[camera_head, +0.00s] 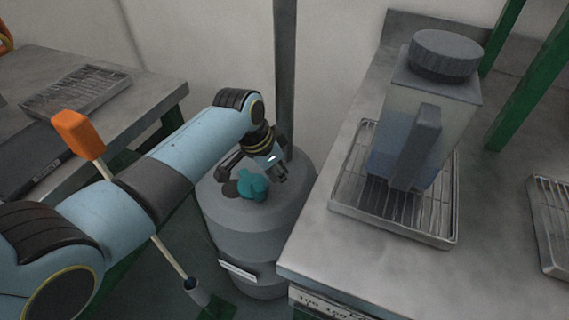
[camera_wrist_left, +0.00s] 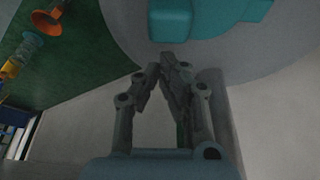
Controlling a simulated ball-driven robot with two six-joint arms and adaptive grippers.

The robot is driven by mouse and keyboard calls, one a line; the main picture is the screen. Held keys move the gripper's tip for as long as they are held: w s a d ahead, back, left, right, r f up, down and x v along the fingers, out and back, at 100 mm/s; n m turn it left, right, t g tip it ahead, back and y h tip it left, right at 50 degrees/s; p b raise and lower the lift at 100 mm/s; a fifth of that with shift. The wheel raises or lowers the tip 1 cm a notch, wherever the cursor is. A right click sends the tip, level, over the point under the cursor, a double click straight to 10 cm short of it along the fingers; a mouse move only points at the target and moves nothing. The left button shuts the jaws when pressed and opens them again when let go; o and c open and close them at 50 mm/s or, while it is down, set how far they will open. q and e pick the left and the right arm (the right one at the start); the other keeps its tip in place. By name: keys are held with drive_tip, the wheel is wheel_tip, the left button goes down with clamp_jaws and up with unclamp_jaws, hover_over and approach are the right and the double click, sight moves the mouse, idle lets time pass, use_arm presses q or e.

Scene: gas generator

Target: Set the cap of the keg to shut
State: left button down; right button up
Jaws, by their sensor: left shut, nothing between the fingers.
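The grey keg (camera_head: 250,232) stands on the floor in the gap between two metal-topped tables. Its teal cap (camera_head: 252,186) is on top, partly covered by my left gripper and wrist. The cap's teal body also shows at the top edge of the left wrist view (camera_wrist_left: 195,14), cut off by the frame. My left gripper (camera_head: 283,177) is over the keg's top, just right of the cap. In the wrist view its fingertips (camera_wrist_left: 165,70) are together and empty, a little apart from the cap in the picture. I cannot tell the cap's setting. My right gripper is not in view.
A jug with a dark lid (camera_head: 398,135) stands on a rack tray (camera_head: 350,205) on the right table. A grey pole (camera_head: 285,80) rises behind the keg. An orange-ended rod (camera_head: 80,135) passes behind my left arm. Another rack (camera_head: 78,92) lies on the left table.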

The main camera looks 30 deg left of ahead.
use_arm(q)
drive_tip(key=shift+s+a, duration=0.35)
drive_tip(key=shift+s, duration=0.25)
drive_tip(key=shift+s+r, duration=0.1)
